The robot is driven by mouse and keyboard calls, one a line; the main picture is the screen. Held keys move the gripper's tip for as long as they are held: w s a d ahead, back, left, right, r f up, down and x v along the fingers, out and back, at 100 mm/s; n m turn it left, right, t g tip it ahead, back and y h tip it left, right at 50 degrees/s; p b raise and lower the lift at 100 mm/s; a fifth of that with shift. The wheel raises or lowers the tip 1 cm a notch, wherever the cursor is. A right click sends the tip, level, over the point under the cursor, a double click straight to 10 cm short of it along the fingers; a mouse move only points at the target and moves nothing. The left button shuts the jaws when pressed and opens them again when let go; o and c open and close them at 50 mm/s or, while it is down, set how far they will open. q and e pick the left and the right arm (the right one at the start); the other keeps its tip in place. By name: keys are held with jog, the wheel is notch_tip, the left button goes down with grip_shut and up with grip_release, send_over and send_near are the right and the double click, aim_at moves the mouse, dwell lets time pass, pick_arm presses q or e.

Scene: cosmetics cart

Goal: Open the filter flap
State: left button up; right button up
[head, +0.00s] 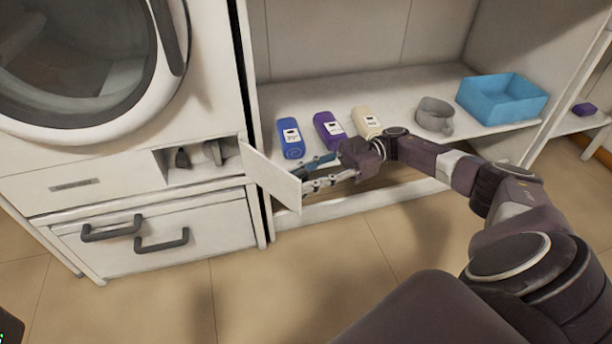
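The filter flap (270,177) is a white panel at the lower right of the white washing machine. It stands swung out to the right, away from the front. Behind it the filter recess (198,163) is uncovered, with dark and grey fittings inside. My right gripper (304,179) is at the flap's free right edge, coming from the right. Its two fingers are spread apart, and their tips are close to the flap. I cannot tell whether they touch it. My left gripper is not in view.
A drawer (195,225) with dark handles sits below the recess. On the shelf right of the machine stand a blue bottle (290,140), a purple bottle (328,130), a cream bottle (365,120), a grey mug (434,115) and a blue bin (502,97). The floor in front is clear.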

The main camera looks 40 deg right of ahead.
jog(key=shift+d, duration=0.1)
jog(key=s+d, duration=0.1)
jog(key=d, duration=0.6)
jog(key=shift+s+d, duration=0.1)
dwell(0.6)
